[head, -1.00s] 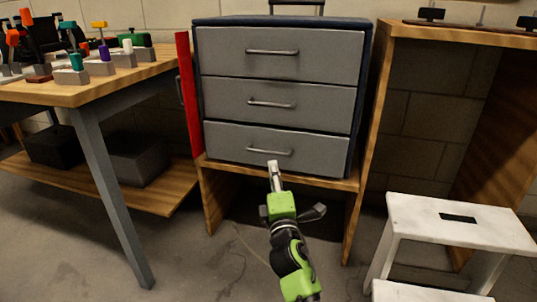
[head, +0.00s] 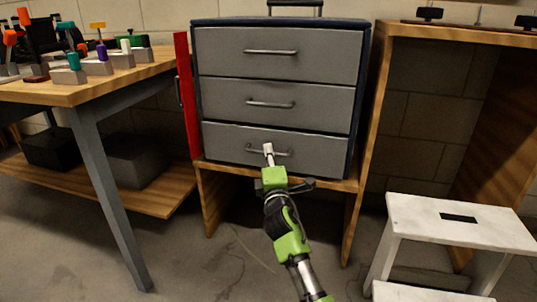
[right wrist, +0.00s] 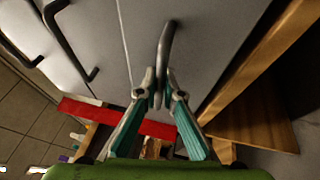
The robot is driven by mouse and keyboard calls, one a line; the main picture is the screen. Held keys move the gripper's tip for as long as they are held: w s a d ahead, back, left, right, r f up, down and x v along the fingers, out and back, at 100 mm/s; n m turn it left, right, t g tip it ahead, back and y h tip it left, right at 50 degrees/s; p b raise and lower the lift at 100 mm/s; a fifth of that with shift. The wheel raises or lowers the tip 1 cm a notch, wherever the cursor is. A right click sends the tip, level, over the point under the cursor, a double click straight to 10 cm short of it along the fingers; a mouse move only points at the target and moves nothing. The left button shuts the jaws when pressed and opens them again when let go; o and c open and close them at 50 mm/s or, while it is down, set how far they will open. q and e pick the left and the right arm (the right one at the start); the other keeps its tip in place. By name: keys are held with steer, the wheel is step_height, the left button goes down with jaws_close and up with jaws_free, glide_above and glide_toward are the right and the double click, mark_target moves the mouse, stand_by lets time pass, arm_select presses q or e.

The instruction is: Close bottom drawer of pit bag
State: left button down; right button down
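The pit bag is a dark blue cabinet (head: 286,21) with three grey drawers. Its bottom drawer (head: 225,141) looks about flush with the drawers above in the head view; a small gap cannot be ruled out. My right gripper (head: 268,150) reaches up to the handle (head: 284,153) of this drawer. In the right wrist view, the two fingertips of the gripper (right wrist: 160,92) lie close on either side of the curved handle (right wrist: 166,42). I cannot tell whether they press on it. My left gripper is out of view.
The cabinet stands on a wooden stand (head: 206,192). A red panel (head: 187,95) is at its left side. A workbench (head: 130,78) with tools is at left. A white step stool (head: 420,212) and a wooden shelf unit (head: 373,140) are at right.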

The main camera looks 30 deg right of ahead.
steer(key=shift+w+d+r, duration=0.1)
steer(key=shift+w+d, duration=0.6)
steer(key=shift+d, duration=0.25)
steer(key=c, duration=2.4)
jaws_free()
steer(key=shift+w, duration=0.1)
steer(key=shift+c, duration=0.2)
